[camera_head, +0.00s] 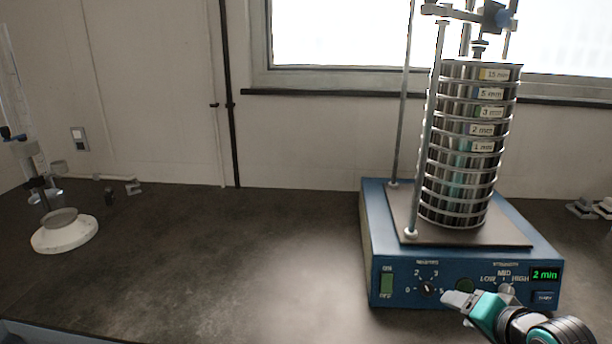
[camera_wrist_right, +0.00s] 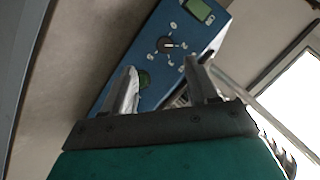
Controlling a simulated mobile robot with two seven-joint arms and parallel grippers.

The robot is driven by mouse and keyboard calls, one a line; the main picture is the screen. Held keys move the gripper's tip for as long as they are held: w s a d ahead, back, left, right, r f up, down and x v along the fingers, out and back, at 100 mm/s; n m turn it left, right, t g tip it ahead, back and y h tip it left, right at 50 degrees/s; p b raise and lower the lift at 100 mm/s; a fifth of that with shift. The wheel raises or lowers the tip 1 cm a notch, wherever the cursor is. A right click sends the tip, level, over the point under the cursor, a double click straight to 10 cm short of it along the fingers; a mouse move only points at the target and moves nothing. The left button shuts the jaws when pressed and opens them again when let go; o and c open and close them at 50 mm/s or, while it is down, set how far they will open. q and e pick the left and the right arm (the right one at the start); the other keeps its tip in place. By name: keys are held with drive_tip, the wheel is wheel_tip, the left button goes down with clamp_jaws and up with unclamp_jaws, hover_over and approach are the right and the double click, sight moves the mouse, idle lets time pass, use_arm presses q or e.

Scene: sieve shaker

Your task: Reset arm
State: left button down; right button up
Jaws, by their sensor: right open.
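My right gripper (camera_head: 457,300) is in front of the blue base (camera_head: 395,240) of the sieve shaker, near the lower edge of its control panel between the two dials. In the head view, the minutes dial (camera_head: 427,289) and strength dial (camera_head: 506,291) show, and the display (camera_head: 545,275) reads 2 min. A stack of metal sieves (camera_head: 465,150) stands upright on the base. My left gripper is out of view.
A stand with a round white base (camera_head: 64,234) is at the far left of the dark bench (camera_head: 230,270). Small items (camera_head: 590,207) lie at the right edge. Upright rods (camera_head: 401,110) rise beside the sieves. The bench middle is clear.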

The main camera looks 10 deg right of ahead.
drive_tip(key=s+a+f+n+y, duration=0.1)
drive_tip(key=s+a+f+n, duration=1.1)
drive_tip(key=s+a+f, duration=0.2)
drive_tip(key=a+f, duration=0.2)
drive_tip(key=a, duration=0.1)
drive_tip(key=shift+s+f+y, duration=0.15)
drive_tip(key=shift+f+y, duration=0.2)
drive_tip(key=shift+y, duration=0.05)
